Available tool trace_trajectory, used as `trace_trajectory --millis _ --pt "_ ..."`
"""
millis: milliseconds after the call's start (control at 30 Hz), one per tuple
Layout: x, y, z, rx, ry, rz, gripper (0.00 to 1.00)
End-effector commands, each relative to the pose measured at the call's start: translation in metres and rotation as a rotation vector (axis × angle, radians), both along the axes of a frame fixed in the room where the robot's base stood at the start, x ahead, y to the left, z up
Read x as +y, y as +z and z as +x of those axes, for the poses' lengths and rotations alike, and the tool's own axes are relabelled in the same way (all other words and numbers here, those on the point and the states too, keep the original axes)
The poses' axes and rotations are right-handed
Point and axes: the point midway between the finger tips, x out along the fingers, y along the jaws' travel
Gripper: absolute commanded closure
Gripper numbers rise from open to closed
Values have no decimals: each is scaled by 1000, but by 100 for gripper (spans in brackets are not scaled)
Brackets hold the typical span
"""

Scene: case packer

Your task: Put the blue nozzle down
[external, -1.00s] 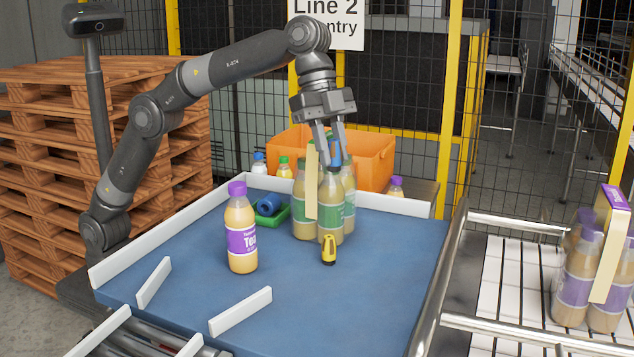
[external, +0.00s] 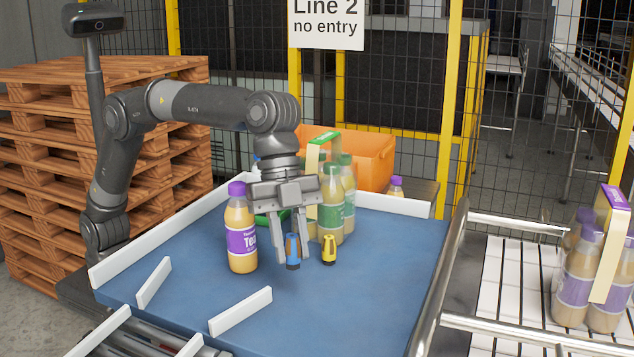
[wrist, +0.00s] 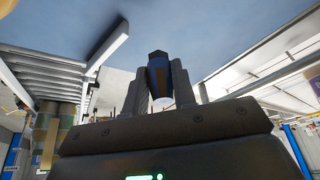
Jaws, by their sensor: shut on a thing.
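The blue nozzle (external: 292,251) is upright between the fingers of my gripper (external: 291,257), low over the blue table top (external: 350,300). My gripper is shut on it. I cannot tell whether its lower end touches the table. In the wrist view the blue nozzle (wrist: 158,75) shows between the two fingers, with a dark tip and an orange-brown mark. A yellow nozzle (external: 329,249) stands just right of my gripper, apart from it.
A purple-capped bottle (external: 241,240) stands close left of my gripper. Green-labelled bottles (external: 331,215) with a carrier stand behind right. A green tray (external: 268,218) is partly hidden behind the gripper. White guides (external: 240,312) lie at the front. The table's right front is clear.

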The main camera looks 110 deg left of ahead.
Motion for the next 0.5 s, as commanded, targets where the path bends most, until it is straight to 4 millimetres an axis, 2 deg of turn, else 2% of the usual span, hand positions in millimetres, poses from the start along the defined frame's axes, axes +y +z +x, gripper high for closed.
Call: trace_trajectory --millis 100,200,367,500 --pt "19 -15 17 1 4 -1 99" --pt "28 -22 25 0 1 0 99" --pt "33 -30 30 -1 0 -1 99" --pt "33 -51 29 2 -1 -1 99"
